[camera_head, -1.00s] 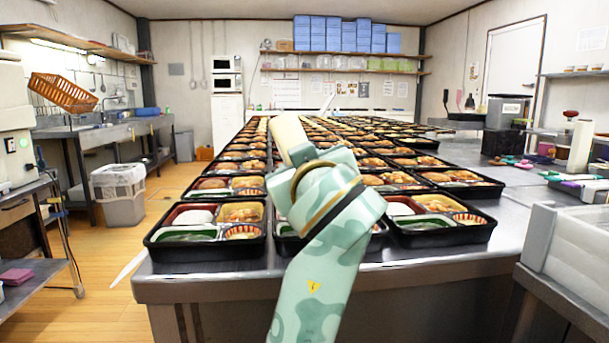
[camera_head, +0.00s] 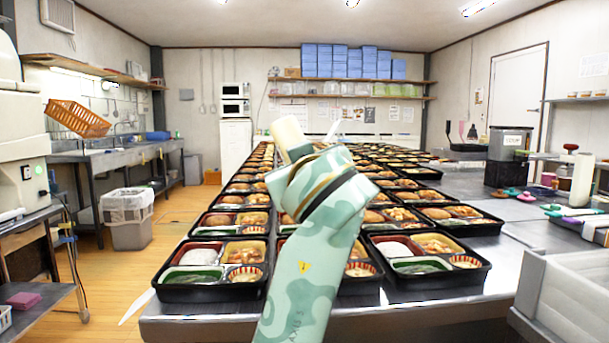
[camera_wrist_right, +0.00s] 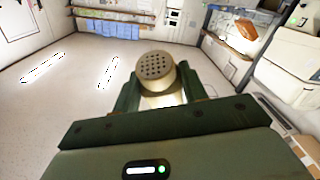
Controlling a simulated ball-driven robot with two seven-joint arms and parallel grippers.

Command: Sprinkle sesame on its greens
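A cream shaker (camera_head: 288,134) is held high over the trays at the middle of the head view, its long axis tilted. The right wrist view shows its perforated cap (camera_wrist_right: 156,66) between the two dark green fingers of my right gripper (camera_wrist_right: 157,90). My right gripper (camera_head: 300,155) is shut on it. Front bento trays stand on the table, each with a green compartment of greens: the left one (camera_head: 192,275) and the right one (camera_head: 422,266) show clearly. My arm hides most of the front middle tray. My left gripper is not in view.
Rows of filled bento trays cover the steel table (camera_head: 400,312) toward the back. A pale box (camera_head: 570,285) stands at the right front. A bin (camera_head: 128,215) stands on the floor at the left. Open air surrounds the shaker.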

